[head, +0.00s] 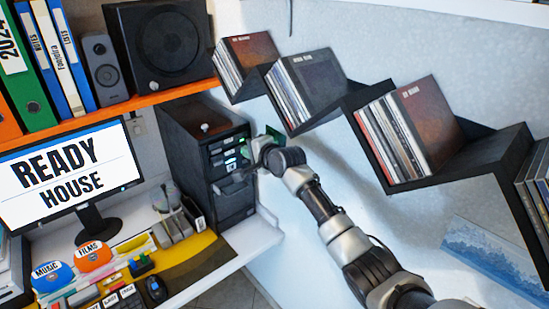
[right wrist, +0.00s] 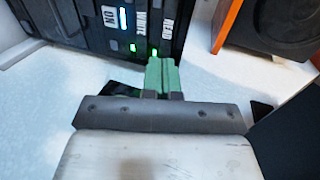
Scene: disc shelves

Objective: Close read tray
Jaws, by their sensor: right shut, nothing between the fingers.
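A black computer tower (head: 182,140) stands on the white desk below the orange shelf. Its front carries drive slots, labels and small green lights. In the right wrist view the tower's front panel (right wrist: 95,25) shows labels for read, write and on. A dark grey ledge, perhaps a tray (head: 234,184), juts from the front below the lights; I cannot tell which drive it belongs to. My right gripper (head: 258,148) is at the tower's front, its green fingers (right wrist: 160,76) shut and empty, close to the panel by the read label. Contact is unclear. My left gripper is out of view.
A monitor (head: 62,170) stands left of the tower, with a speaker (head: 160,42) on the orange shelf (head: 150,98) above. The wall between is bare.

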